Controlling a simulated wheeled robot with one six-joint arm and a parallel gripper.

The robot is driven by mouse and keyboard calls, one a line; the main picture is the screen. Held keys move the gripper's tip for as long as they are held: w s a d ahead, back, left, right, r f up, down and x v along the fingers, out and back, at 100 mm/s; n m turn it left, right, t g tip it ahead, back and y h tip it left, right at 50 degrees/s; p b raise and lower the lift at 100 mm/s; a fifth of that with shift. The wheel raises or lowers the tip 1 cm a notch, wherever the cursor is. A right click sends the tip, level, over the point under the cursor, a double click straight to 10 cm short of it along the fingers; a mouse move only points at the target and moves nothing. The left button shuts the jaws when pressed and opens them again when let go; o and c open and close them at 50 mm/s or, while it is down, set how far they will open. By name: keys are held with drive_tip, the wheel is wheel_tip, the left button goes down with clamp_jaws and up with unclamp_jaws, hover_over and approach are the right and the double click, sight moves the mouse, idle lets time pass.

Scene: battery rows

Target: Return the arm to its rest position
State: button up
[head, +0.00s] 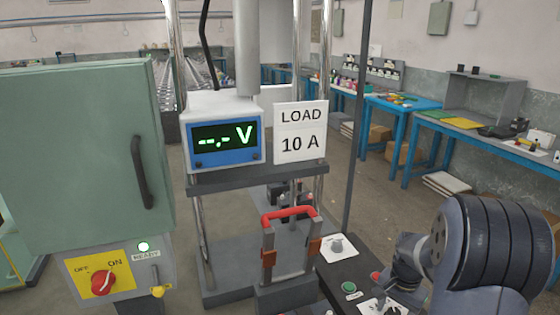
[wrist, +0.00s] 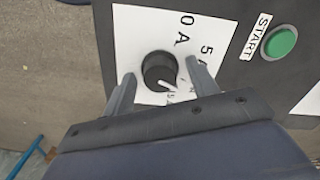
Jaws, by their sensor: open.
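My arm (head: 480,245) is at the lower right of the head view, bent over the dark control panel. My gripper (wrist: 163,82) is open in the wrist view, with one finger on each side of a black round knob (wrist: 159,70). I cannot tell whether the fingers touch the knob. The knob sits on a white plate (wrist: 135,30) with "0 A" and other marks, partly hidden by the gripper. The rest position is not marked in either view.
A green START button (wrist: 281,41) is right of the fingers. A red-handled switch (head: 290,213) stands left of the panel. A meter (head: 226,140) reading "--.- V" and a LOAD 10 A sign (head: 300,132) stand behind. A green cabinet (head: 80,160) is at left.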

drive_tip(key=n, duration=0.6)
drive_tip(key=shift+b, duration=0.4)
drive_tip(key=shift+r, duration=2.3)
